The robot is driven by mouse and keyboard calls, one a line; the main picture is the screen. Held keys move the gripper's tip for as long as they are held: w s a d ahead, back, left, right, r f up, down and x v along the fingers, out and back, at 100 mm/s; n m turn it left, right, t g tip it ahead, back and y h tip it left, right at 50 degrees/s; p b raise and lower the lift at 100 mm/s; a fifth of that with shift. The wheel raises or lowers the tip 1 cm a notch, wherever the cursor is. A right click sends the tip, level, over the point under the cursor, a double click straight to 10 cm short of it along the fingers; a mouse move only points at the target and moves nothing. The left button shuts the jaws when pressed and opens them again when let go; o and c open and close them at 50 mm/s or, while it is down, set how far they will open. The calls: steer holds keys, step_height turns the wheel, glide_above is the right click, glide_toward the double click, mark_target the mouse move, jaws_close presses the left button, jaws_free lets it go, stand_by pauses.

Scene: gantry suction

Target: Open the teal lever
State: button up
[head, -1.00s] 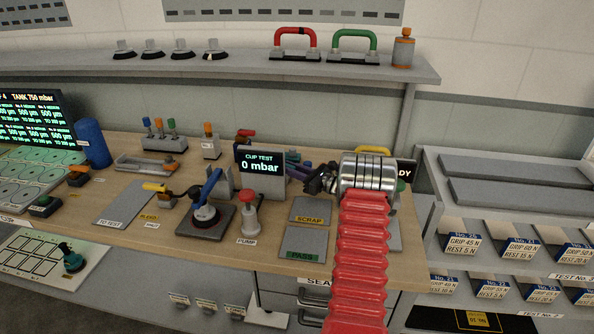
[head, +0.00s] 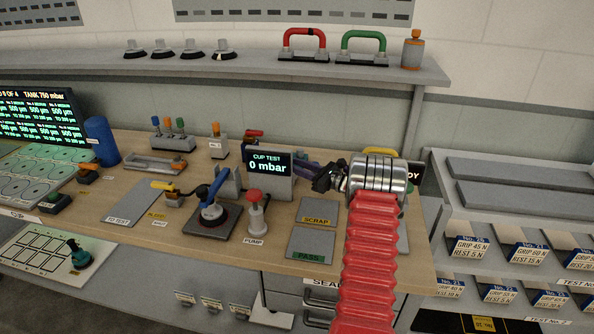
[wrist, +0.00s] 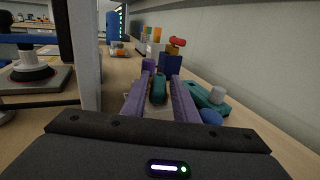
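In the wrist view, a dark teal bar (wrist: 158,89) stands between the two purple fingers of my gripper (wrist: 162,82). The fingers are apart, with narrow gaps showing beside the bar, so the gripper looks open around it. A second teal piece (wrist: 205,97) with a pale grey cap lies just right of the right finger. I cannot tell which of the two is the lever.
The cup test display (head: 268,163) and a grey upright (wrist: 88,55) stand close to my gripper. A blue-handled cup tester (head: 212,208) and red-topped pump (head: 255,210) are in front. The wall (wrist: 255,60) runs along the right in the wrist view.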

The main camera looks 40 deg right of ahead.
step_height(320, 180, up, 9)
steer(key=shift+f, duration=0.1)
stand_by(0.3)
